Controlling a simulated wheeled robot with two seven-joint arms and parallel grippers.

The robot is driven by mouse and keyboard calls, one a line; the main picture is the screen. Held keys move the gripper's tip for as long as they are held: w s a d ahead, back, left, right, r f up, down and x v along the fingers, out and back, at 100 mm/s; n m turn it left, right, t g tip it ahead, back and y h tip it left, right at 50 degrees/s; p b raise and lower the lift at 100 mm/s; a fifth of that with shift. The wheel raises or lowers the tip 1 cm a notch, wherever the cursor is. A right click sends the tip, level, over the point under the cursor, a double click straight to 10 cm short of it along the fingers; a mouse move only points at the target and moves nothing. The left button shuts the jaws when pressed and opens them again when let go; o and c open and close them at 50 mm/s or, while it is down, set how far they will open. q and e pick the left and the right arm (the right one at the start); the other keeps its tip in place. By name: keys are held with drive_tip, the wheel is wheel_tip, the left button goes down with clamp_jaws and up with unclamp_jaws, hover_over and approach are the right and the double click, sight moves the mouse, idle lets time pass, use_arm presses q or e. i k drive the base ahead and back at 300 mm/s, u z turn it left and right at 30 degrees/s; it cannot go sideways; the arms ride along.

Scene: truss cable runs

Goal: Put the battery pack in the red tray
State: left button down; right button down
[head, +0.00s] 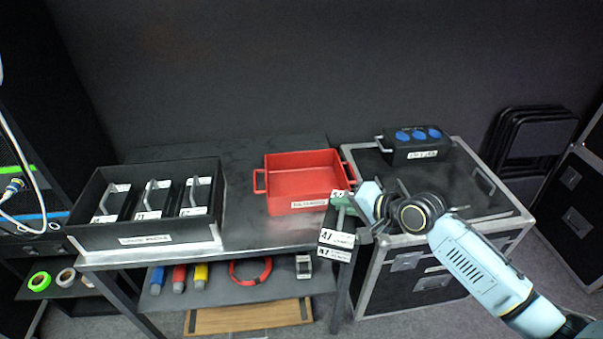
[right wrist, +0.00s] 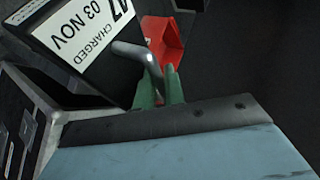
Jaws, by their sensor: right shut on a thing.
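The battery pack (head: 337,245) is a dark block with white labels and a metal handle. My right gripper (head: 343,199) is shut on the handle, and the pack hangs below it at the right front edge of the table. In the right wrist view the green fingertips (right wrist: 160,87) close on the bent handle, and the pack (right wrist: 80,45) shows a label reading "CHARGED 03 NOV". The red tray (head: 297,169) sits on the table behind and left of the pack, and looks empty. It shows partly in the right wrist view (right wrist: 163,42). My left gripper is out of view.
A black box (head: 223,231) on the left of the table holds several handled packs. A black case (head: 490,190) stands right of the table, with a blue-socketed box (head: 415,145) on it. The lower shelf holds coloured cylinders and a red ring (head: 250,282).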

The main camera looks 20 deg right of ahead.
sight(304, 188)
drive_tip(key=i, duration=0.85)
